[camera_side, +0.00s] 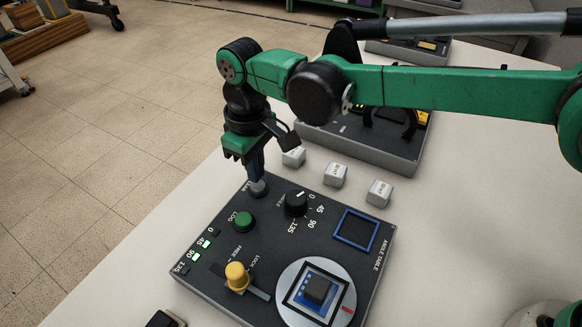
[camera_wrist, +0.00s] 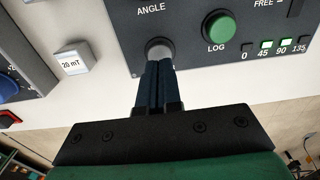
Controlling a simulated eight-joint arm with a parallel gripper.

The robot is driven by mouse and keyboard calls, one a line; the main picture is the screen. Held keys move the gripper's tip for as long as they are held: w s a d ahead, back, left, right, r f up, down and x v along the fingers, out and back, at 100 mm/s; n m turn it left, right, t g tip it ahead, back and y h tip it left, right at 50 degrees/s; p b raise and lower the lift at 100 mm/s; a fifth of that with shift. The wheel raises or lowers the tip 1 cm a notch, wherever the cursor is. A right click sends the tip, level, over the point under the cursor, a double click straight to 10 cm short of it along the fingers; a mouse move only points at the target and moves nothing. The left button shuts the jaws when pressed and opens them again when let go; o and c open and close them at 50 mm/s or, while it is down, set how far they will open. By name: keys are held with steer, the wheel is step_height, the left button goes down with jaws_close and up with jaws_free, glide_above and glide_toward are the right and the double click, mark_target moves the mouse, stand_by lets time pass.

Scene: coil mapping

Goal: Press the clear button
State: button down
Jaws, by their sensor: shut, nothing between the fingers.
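The dark panel (camera_side: 335,215) lies on the pale table. A round grey button (camera_side: 258,188) is at its far left corner, its label mostly hidden; this is likely the clear button. It also shows in the wrist view (camera_wrist: 160,48). My gripper (camera_side: 256,178) points down with its blue-grey fingers shut and empty, tips right at the grey button. In the wrist view the fingertips (camera_wrist: 158,65) overlap the button's near edge; I cannot tell if it is pressed in. The green LOG button (camera_side: 243,222) is beside it, clear of the fingers.
The panel also holds a black angle knob (camera_side: 296,203), a yellow lever (camera_side: 237,276), a round turntable (camera_side: 340,291) and a blue square frame (camera_side: 356,229). The 45 and 90 lights (camera_wrist: 274,43) glow green. Three small labelled blocks (camera_side: 335,175) stand behind the panel.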

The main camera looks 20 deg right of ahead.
mark_target(258, 185)
steer(key=shift+f, duration=1)
steer(key=shift+r, duration=3.2)
